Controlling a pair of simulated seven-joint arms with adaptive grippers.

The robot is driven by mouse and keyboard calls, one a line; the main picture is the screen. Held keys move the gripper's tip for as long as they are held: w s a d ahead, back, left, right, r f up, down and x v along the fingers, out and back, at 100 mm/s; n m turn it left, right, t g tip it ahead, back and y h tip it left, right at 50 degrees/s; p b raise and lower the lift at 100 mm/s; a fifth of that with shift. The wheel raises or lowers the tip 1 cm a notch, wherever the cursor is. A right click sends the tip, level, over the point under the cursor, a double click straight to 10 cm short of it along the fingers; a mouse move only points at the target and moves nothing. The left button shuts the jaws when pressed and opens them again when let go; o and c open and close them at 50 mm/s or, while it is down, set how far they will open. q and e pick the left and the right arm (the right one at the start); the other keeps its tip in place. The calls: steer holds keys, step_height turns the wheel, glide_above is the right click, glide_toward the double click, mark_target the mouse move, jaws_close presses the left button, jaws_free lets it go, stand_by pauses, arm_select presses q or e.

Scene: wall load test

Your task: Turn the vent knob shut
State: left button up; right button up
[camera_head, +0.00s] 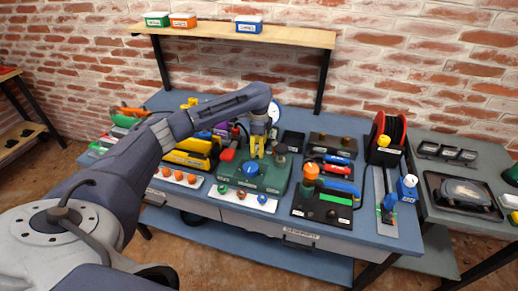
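A dark green box (268,183) stands near the middle of the workbench. I cannot tell from labels which one is the vent knob. My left gripper (257,155) points down over the box, its yellow fingertips just behind and above the blue-green knob. The fingers look close together. Whether they touch anything or are open is too small to tell. My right gripper is out of view.
Orange-topped gear (327,198) stands right of the box. A strip with several coloured buttons (243,196) lies in front.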

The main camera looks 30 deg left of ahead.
arm_select(q)
step_height(320, 180, up, 11)
steer(key=shift+s, duration=0.15)
stand_by(0.4)
